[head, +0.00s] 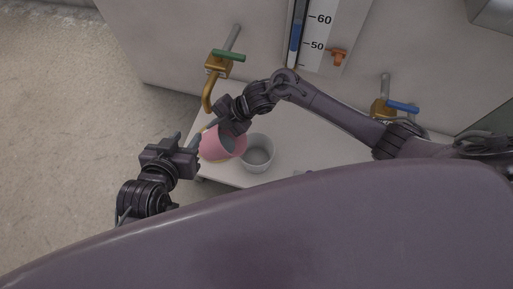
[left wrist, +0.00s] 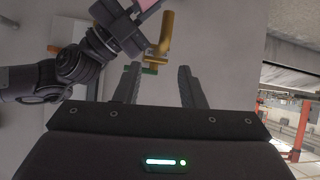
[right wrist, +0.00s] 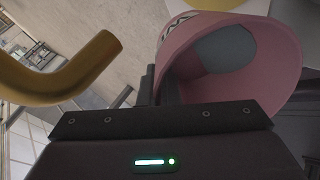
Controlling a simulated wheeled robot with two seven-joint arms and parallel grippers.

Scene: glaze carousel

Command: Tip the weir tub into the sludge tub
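A pink tub (head: 222,146) is tilted in the head view, its mouth facing right toward a pale grey tub (head: 257,153). My right gripper (head: 229,127) is shut on the pink tub's wall. In the right wrist view the pink tub (right wrist: 285,62) shows its open mouth and a grey surface inside. The grey tub stands upright on the white ledge and looks empty. I cannot tell by label which is the weir tub or sludge tub. My left gripper (head: 190,145) is left of the pink tub; its fingers (left wrist: 157,85) are apart and empty.
A brass tap with a green handle (head: 229,56) and a curved spout is behind the tubs. Another tap with a blue handle (head: 404,106) is at right. A level gauge (head: 314,35) is on the wall. The white ledge (head: 217,172) has a front edge near the tubs.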

